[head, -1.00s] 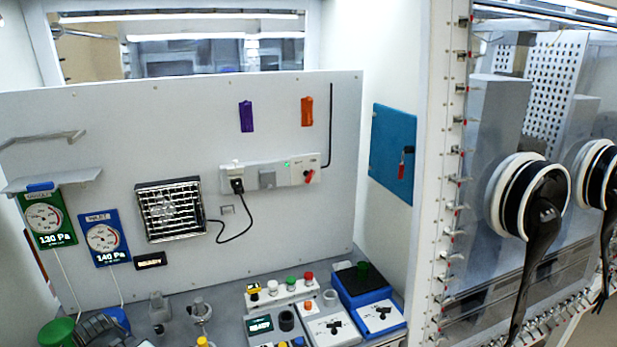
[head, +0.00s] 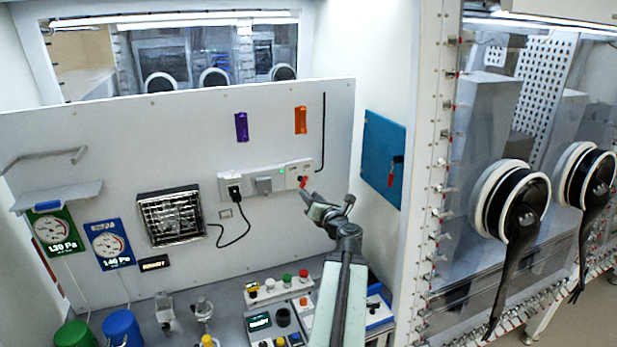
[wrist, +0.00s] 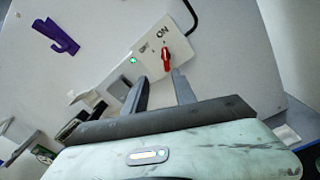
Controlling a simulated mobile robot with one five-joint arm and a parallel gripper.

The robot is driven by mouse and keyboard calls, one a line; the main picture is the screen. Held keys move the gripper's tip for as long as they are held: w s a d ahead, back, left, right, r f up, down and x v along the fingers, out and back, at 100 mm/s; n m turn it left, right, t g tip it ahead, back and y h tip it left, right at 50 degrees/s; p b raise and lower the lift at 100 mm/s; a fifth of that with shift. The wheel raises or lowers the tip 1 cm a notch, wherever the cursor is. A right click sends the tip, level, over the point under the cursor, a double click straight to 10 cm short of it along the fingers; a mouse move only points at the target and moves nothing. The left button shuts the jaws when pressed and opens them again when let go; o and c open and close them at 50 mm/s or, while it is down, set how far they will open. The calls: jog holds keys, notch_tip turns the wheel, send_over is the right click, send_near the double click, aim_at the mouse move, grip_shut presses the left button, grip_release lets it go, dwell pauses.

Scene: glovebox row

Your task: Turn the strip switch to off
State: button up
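The strip switch is a small red knob (head: 304,182) at the right end of the white power strip (head: 243,188) on the panel. In the wrist view the red knob (wrist: 166,62) sits near an ON label (wrist: 162,31) and an OFF label (wrist: 144,47), partly blurred. A green light (wrist: 133,60) glows on the strip. My gripper (head: 307,196) is just below the knob in the head view.
A black plug (head: 235,192) and a grey block (head: 264,185) sit on the strip left of the switch. Purple (head: 241,127) and orange (head: 300,120) holders hang above. A blue panel (head: 383,160) is to the right. Buttons and bottles crowd the bench below.

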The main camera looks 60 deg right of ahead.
aim_at(306, 182)
jog(key=shift+m+h, duration=0.4)
jog(key=shift+m, duration=0.3)
jog(key=x, duration=0.2)
jog(key=d+x, duration=0.1)
jog(key=x, duration=0.1)
jog(key=s+x, duration=0.1)
jog(key=x, duration=0.2)
jog(key=shift+d+r, duration=0.15)
jog(key=shift+d, duration=0.1)
